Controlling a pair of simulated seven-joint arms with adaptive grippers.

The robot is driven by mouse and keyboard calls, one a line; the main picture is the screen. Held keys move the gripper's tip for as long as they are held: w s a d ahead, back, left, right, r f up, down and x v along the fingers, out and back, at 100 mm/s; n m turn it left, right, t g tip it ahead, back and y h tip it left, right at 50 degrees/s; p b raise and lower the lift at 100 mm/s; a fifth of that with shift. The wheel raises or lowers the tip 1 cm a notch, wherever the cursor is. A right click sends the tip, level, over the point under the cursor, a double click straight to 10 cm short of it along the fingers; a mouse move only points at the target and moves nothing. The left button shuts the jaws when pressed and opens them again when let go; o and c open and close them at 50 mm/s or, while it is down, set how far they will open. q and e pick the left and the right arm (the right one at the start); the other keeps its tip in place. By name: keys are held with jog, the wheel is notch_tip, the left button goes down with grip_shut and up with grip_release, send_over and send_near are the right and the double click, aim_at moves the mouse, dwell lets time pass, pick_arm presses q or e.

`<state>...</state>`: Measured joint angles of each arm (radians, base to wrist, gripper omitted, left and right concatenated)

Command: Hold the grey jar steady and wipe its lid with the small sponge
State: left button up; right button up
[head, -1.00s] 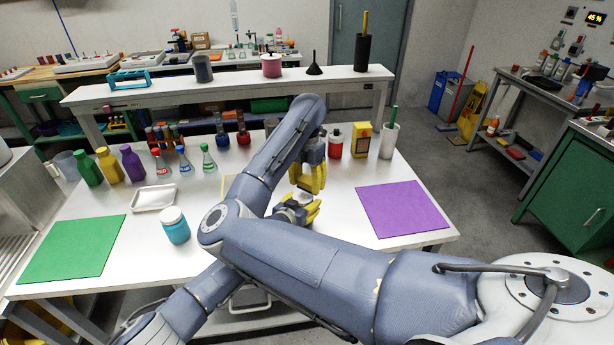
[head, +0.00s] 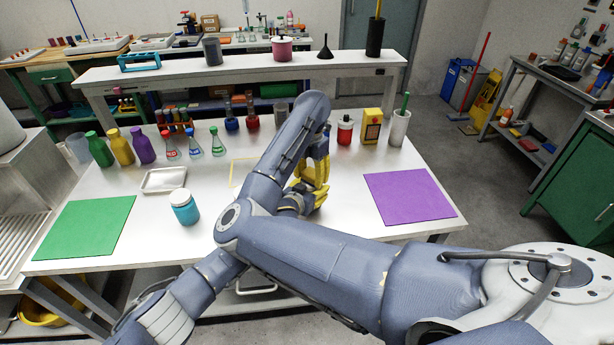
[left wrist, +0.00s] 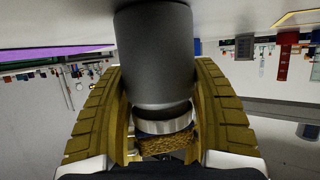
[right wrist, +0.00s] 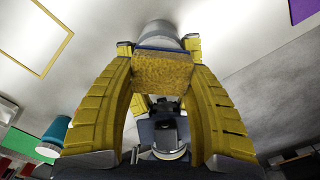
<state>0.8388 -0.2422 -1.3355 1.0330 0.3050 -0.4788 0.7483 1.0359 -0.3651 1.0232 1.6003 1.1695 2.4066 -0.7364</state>
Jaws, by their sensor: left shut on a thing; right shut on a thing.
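The grey jar (left wrist: 155,55) stands between the yellow fingers of my left gripper (left wrist: 160,125), which is shut on it. Its silver lid (left wrist: 163,126) shows in the left wrist view. My right gripper (right wrist: 163,50) is shut on the small yellow sponge (right wrist: 162,72). The sponge also shows in the left wrist view (left wrist: 168,147), right at the lid and seemingly touching it. In the head view my right gripper (head: 314,172) is directly above my left gripper (head: 298,200); my right arm and grippers hide the jar and sponge there.
A purple mat (head: 409,196) lies to the right, a green mat (head: 84,228) to the left. A blue jar with a white lid (head: 185,208) and a white tray (head: 163,188) stand left. A yellow outline (head: 236,174) marks the table. Bottles and flasks line the back.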

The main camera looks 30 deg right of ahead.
jog(key=shift+s+d, duration=0.3)
jog(key=shift+d, duration=0.5)
jog(key=shift+w+a+r, duration=0.1)
jog(key=shift+r, duration=3.9)
jog(key=shift+f, duration=0.1)
